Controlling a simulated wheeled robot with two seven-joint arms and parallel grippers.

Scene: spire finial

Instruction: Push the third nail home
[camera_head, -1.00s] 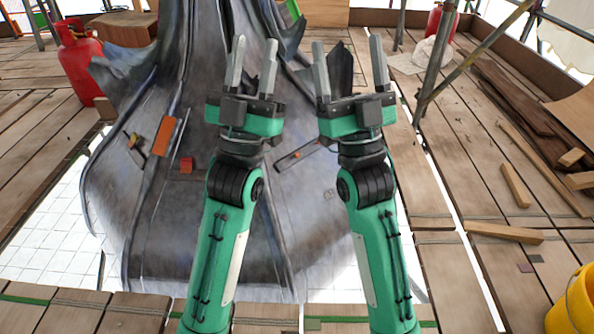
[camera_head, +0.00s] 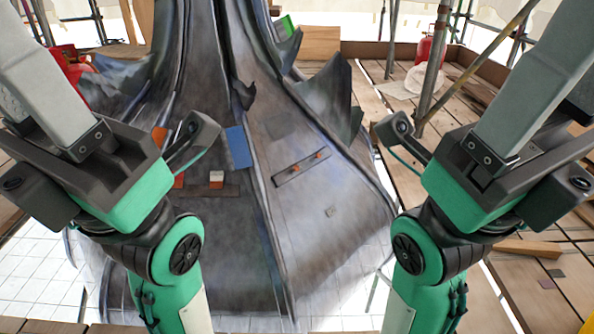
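The dark grey sheet-metal spire skirt (camera_head: 310,230) fills the middle. A narrow strip (camera_head: 288,177) on its right panel carries two small orange pieces (camera_head: 319,155) that look like nail heads; a third nail cannot be made out. A second dark strip (camera_head: 205,191) on the left panel carries an orange block with a pale top (camera_head: 216,180). My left gripper (camera_head: 45,85) is raised close to the camera at the left. My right gripper (camera_head: 530,75) is raised at the right. Neither gripper visibly touches the skirt. Their fingertips are cut off or hidden.
A blue patch (camera_head: 238,147) lies on the skirt beside the seam. Jagged metal flaps (camera_head: 325,90) rise at its right. A scaffold pole (camera_head: 434,65) and a red gas bottle (camera_head: 424,47) stand behind right. Another red bottle (camera_head: 66,60) is partly hidden at left.

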